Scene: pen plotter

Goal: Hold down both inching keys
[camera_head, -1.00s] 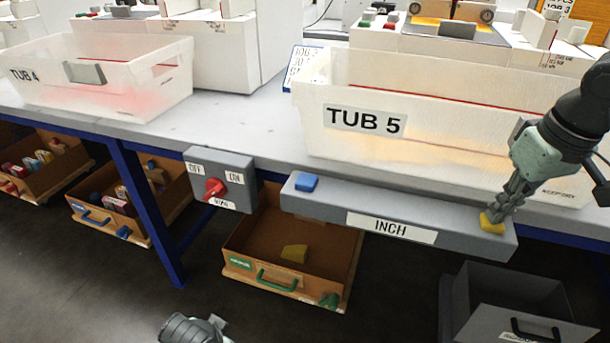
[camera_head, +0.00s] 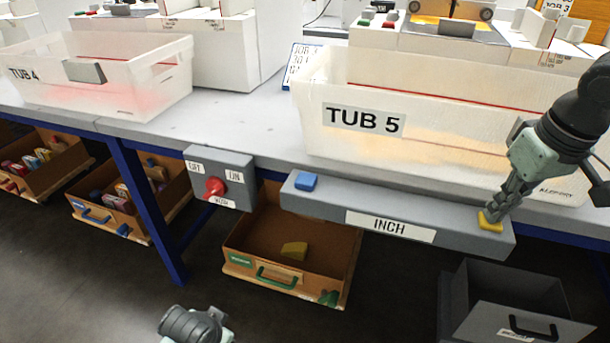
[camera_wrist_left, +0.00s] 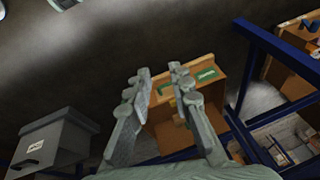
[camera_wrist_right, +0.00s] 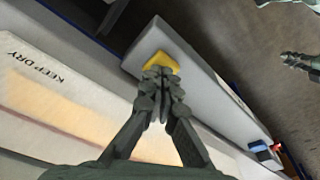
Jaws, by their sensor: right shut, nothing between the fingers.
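The grey INCH bar (camera_head: 335,211) runs along the table's front edge. Its blue key (camera_head: 306,182) is at the left end, with nothing on it. Its yellow key (camera_head: 488,222) is at the right end. My right gripper (camera_head: 491,213) is shut and empty, its fingertips pointing down at the yellow key and seemingly touching it. The right wrist view shows the fingertips (camera_wrist_right: 161,72) at the yellow key (camera_wrist_right: 162,60); I cannot tell how far it is pressed. My left gripper (camera_head: 215,320) is low at the bottom, well below the blue key. Its fingers (camera_wrist_left: 160,72) stand apart, empty.
The white TUB 5 (camera_head: 440,150) stands behind the bar. A grey switch box with a red knob (camera_head: 214,187) is left of the bar. A cardboard drawer (camera_head: 330,262) and a grey bin (camera_head: 520,292) are below. Open floor lies in front.

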